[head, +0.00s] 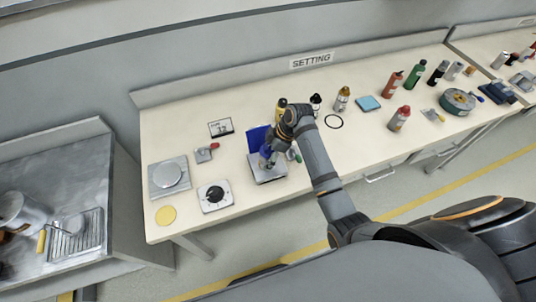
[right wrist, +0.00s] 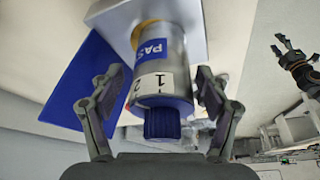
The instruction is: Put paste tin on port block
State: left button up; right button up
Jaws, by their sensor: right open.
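The paste tin (right wrist: 160,85) is a silver cylinder with a blue cap and a blue "PAS" label, seen in the right wrist view. Its end away from the cap meets a tan ring on a pale grey block (right wrist: 192,18), which I take as the port block. The port block shows as a grey square (head: 273,178) in the head view. My right gripper (right wrist: 160,105) is open, one finger on each side of the tin, with visible gaps. In the head view this gripper (head: 267,160) is over the block. A small dark gripper shape (right wrist: 295,60), probably my left, shows far right.
A dial box (head: 215,196), a grey scale (head: 170,177) and a red-handled item (head: 206,153) lie left. The bench front beyond the block is fairly clear.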

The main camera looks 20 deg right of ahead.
jog(key=shift+r, duration=0.1)
jog(key=shift+d+r, duration=0.15)
jog(key=shift+r, duration=0.1)
pick_arm(q)
jog(key=shift+w+f+b, duration=0.25)
jog(key=shift+f+b, duration=0.2)
jog(key=shift+b, duration=0.05)
jog(key=shift+w+f+b, duration=0.2)
jog(key=shift+f+b, duration=0.25)
jog(key=shift+b, duration=0.05)
pick_arm(e)
jog(key=v, duration=1.1)
jog(key=shift+r, duration=0.35)
jog(key=shift+s+d+f, duration=0.1)
